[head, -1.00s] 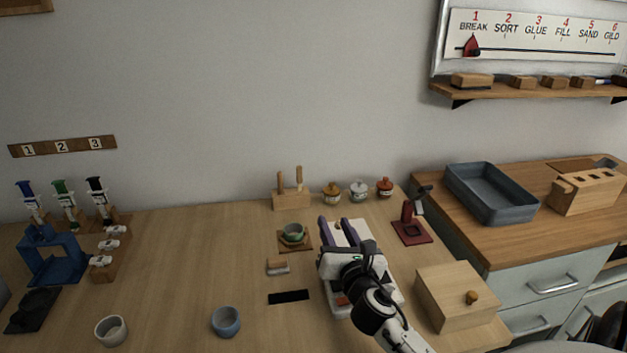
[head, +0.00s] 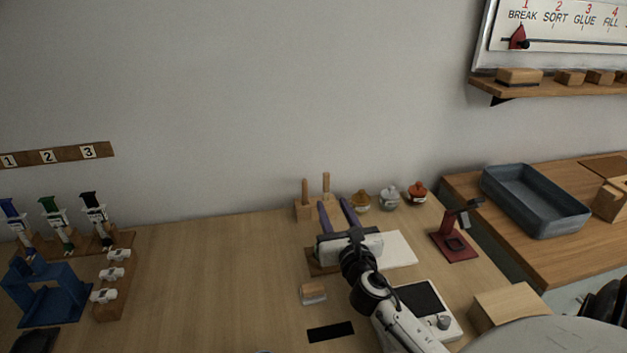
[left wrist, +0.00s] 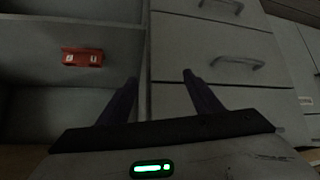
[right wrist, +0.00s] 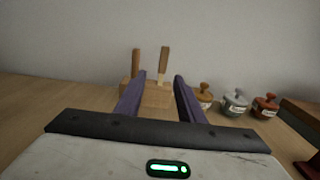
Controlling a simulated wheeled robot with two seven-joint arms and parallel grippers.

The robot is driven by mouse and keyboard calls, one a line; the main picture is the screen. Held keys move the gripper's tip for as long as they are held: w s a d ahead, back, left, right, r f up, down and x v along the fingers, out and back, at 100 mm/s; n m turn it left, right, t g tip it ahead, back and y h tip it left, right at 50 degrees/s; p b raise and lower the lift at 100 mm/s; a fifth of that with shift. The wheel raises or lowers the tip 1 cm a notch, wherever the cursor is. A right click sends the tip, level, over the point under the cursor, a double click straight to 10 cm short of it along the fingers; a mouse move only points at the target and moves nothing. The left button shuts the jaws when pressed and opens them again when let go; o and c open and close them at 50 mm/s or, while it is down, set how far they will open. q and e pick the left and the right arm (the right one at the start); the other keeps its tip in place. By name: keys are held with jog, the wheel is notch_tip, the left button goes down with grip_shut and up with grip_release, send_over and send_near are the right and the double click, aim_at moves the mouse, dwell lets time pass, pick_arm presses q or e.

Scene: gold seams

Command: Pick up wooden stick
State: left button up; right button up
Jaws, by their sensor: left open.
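Two upright wooden sticks stand in a small wooden block (head: 304,211) at the back of the table. The left stick (head: 305,191) is a plain rod; the right stick (head: 326,184) has a paler, narrower lower part in the right wrist view (right wrist: 161,74). My right gripper (head: 336,208) is open and empty, its purple fingers pointing at the block. In the right wrist view the block (right wrist: 157,97) and both sticks show beyond the fingers, apart from them. My left gripper (left wrist: 160,78) is open and empty, facing grey drawers, outside the head view.
Several lidded jars, among them a grey one (head: 389,197), stand right of the block. A dark red stand (head: 455,246) is farther right. A wooden coaster (head: 318,268) lies partly under my right gripper. A wood-topped brush (head: 313,291) and black strip (head: 330,331) lie in front.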

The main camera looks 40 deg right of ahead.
aim_at(327, 185)
jog(key=x, duration=0.4)
jog(key=shift+s+d+r, duration=0.15)
jog(key=shift+r, duration=0.1)
jog(key=shift+r+x, duration=0.2)
jog(key=shift+x, duration=1.15)
jog(key=shift+r+x, duration=0.15)
jog(key=shift+x, duration=1.15)
grip_shut()
